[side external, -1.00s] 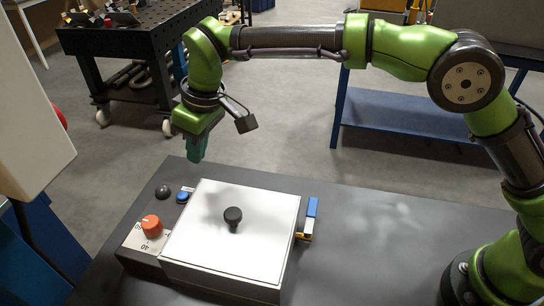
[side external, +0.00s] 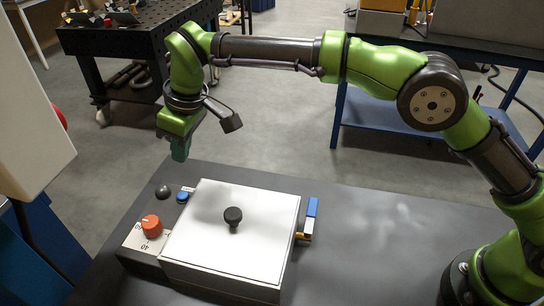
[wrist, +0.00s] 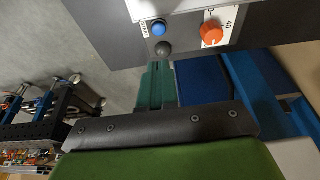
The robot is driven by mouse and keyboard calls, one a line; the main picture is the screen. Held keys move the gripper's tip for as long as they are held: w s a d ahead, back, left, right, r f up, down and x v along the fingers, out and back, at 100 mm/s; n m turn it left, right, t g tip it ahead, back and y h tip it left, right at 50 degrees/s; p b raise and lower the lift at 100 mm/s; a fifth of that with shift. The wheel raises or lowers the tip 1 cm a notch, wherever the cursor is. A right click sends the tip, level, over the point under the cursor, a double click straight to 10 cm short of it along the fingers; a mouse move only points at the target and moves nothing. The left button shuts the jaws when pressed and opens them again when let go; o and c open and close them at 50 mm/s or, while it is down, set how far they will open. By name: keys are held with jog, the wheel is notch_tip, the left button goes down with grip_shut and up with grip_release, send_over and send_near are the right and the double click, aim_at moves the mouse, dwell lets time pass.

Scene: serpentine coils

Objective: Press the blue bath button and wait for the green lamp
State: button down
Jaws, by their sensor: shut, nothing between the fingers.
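The blue bath button (side external: 182,196) is a small round cap on the dark control panel, behind the orange dial. It also shows in the wrist view (wrist: 158,28), above the fingertips. A dark grey dome lamp (side external: 163,191) sits left of the button and is not lit green; it also shows in the wrist view (wrist: 163,48). My gripper (side external: 180,153) is shut and empty, with its green fingers pointing down above and behind the button, apart from it. In the wrist view the fingers (wrist: 157,70) end just below the lamp in the picture.
An orange dial (side external: 152,226) stands on the panel in front of the button. A white lid (side external: 225,255) with a black knob (side external: 233,215) covers the bath to the right. A blue-topped item (side external: 311,208) stands at its right side. The dark table is clear farther right.

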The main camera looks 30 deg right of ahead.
send_near(186, 195)
jog(key=x, duration=0.3)
jog(key=w+x, duration=0.1)
jog(key=x, duration=0.1)
jog(key=shift+a+f, duration=0.15)
jog(key=shift+a, duration=0.3)
jog(key=shift+f, duration=0.55)
jog(key=shift+s+f, duration=0.1)
jog(key=shift+f, duration=1.15)
jog(key=r, duration=0.5)
jog(key=shift+w+a+r, duration=0.1)
jog(key=shift+w+r, duration=0.1)
jog(key=shift+r, duration=0.1)
jog(key=v, duration=0.9)
jog(key=shift+r, duration=0.4)
